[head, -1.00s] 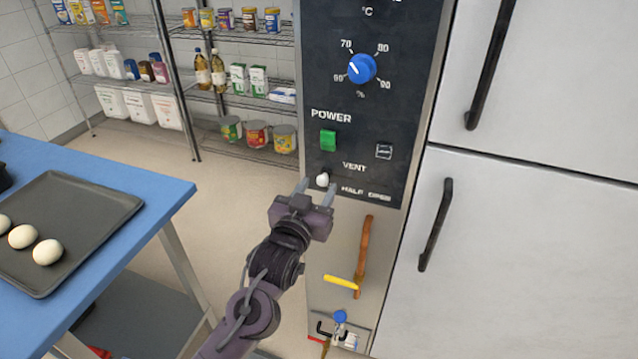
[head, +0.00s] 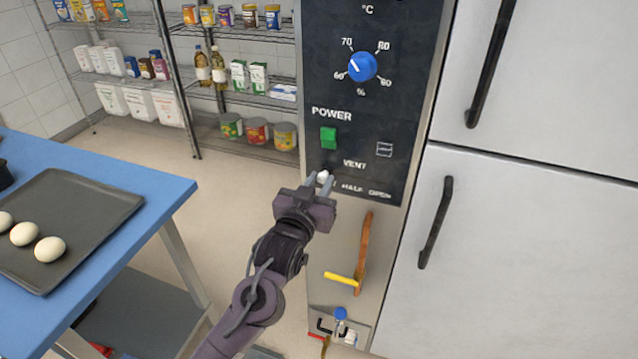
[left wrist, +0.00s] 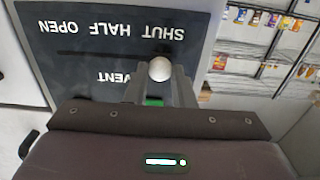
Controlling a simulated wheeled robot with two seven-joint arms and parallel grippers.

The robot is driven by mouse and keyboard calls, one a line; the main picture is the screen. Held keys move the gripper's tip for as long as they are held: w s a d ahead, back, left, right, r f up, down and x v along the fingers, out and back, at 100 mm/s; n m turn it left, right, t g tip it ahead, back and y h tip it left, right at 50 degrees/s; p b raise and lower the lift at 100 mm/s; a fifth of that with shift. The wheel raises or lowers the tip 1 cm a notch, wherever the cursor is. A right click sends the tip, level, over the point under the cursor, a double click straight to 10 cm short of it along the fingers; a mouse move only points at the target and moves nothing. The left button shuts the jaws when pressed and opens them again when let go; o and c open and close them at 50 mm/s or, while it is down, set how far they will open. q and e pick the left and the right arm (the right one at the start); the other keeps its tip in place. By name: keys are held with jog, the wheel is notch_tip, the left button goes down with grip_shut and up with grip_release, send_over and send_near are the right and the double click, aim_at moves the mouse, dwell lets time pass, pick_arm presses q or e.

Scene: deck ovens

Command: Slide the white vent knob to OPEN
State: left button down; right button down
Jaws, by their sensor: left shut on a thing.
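The white vent knob (head: 322,177) sits below the word VENT on the dark control panel (head: 400,115). My left gripper (head: 323,181) is at the panel, with its two fingers closed on the knob. In the left wrist view the knob (left wrist: 159,69) shows as a white ball between the fingertips (left wrist: 162,80). There the panel appears upside down, and the knob is at the SHUT end of the dark slot (left wrist: 100,55), with HALF and OPEN farther to the left. In the head view the gripper hides part of the lettering. My right gripper is not in view.
A green power switch (head: 328,138) and a blue dial (head: 362,67) are above the knob. A brown handle (head: 364,250) and yellow bar (head: 341,279) are below. White doors with black handles (head: 435,222) stand right. A blue table (head: 150,190) with a tray (head: 95,205) is left.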

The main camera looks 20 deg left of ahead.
pick_arm(q)
jog(key=d, duration=0.4)
jog(key=d+p, duration=0.1)
jog(key=d, duration=0.3)
jog(key=d+p, duration=0.1)
jog(key=d, duration=0.3)
jog(key=shift+s+d, duration=0.15)
jog(key=shift+s, duration=0.1)
jog(key=c, duration=1.2)
grip_release()
jog(key=shift+d, duration=0.15)
jog(key=shift+c, duration=0.2)
send_near(384, 182)
jog(key=shift+s+b, duration=0.35)
jog(key=shift+s, duration=1.1)
jog(key=shift+f, duration=0.1)
